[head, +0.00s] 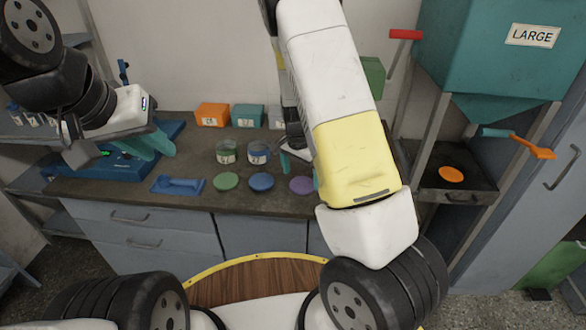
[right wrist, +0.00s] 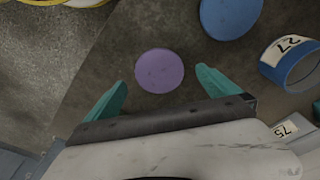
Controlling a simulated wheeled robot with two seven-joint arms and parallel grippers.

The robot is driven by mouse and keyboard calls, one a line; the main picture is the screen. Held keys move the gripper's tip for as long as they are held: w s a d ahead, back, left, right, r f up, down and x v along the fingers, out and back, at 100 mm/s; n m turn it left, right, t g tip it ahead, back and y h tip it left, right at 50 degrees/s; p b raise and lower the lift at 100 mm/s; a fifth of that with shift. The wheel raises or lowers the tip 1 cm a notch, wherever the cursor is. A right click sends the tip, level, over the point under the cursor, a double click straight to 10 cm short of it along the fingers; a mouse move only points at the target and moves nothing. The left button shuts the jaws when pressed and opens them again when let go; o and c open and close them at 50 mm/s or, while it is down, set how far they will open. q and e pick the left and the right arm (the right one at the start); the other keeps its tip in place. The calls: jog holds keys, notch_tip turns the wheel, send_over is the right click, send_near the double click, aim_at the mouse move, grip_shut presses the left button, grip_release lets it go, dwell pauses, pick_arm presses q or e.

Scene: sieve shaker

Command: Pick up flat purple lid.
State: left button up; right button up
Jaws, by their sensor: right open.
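The flat purple lid (head: 301,185) lies on the dark bench top, to the right of the blue lid, partly beside my right arm in the head view. In the right wrist view the purple lid (right wrist: 160,71) lies just beyond and between the fingertips of my right gripper (right wrist: 162,84). The right gripper is open, with teal fingers apart and nothing between them. In the head view most of the right gripper is hidden behind its own arm. My left gripper (head: 150,147) is over the left part of the bench, its teal fingers apart and empty.
A blue lid (head: 261,182) and a green lid (head: 224,181) lie left of the purple one. Two jars (head: 258,153) stand behind them. Orange (head: 212,115) and teal boxes (head: 248,116) stand at the back. An orange disc (head: 451,174) lies under the hopper.

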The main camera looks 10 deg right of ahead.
aim_at(302, 184)
jog(key=shift+w+d+f, duration=0.1)
jog(key=shift+d+f, duration=0.05)
jog(key=shift+f, duration=1.4)
jog(key=c, duration=1.4)
jog(key=shift+r, duration=0.1)
